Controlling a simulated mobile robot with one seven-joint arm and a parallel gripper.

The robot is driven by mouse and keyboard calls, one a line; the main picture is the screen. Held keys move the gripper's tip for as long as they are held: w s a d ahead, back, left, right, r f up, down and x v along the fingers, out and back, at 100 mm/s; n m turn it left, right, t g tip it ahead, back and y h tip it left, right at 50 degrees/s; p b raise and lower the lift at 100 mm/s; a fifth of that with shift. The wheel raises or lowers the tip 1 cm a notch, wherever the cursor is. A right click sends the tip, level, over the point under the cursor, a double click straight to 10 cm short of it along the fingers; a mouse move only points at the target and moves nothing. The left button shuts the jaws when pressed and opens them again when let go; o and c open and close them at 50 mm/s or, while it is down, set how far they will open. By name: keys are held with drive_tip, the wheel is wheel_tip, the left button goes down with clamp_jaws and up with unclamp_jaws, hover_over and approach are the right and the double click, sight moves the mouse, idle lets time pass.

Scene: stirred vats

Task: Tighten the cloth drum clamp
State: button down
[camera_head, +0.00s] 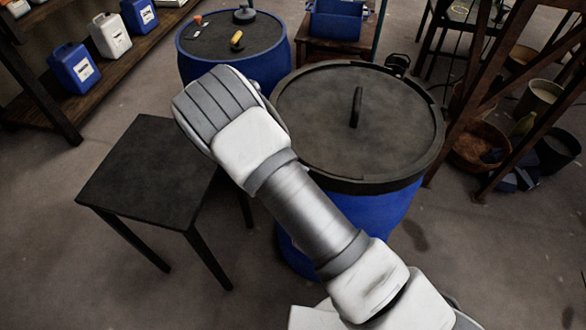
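A blue drum (387,212) stands right of centre with a dark lid (400,125) on it. A dark clamp ring (388,184) runs around the lid's rim. A small dark fitting (398,64) sits at the rim's far right; I cannot tell if it is the clamp's closure, or how tight the ring is. An upright dark handle (357,107) stands on the lid. My arm crosses in front of the drum's left side and hides part of the rim. My gripper's fingers do not show; they are hidden beyond the arm's far end, left of the lid.
Another blue drum (262,68) behind carries a yellow-handled tool (237,41) and small items. A low dark table (150,170) stands at left. A shelf with jugs (73,68) is at far left. A wooden frame (510,85) and tubs (482,143) crowd the right.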

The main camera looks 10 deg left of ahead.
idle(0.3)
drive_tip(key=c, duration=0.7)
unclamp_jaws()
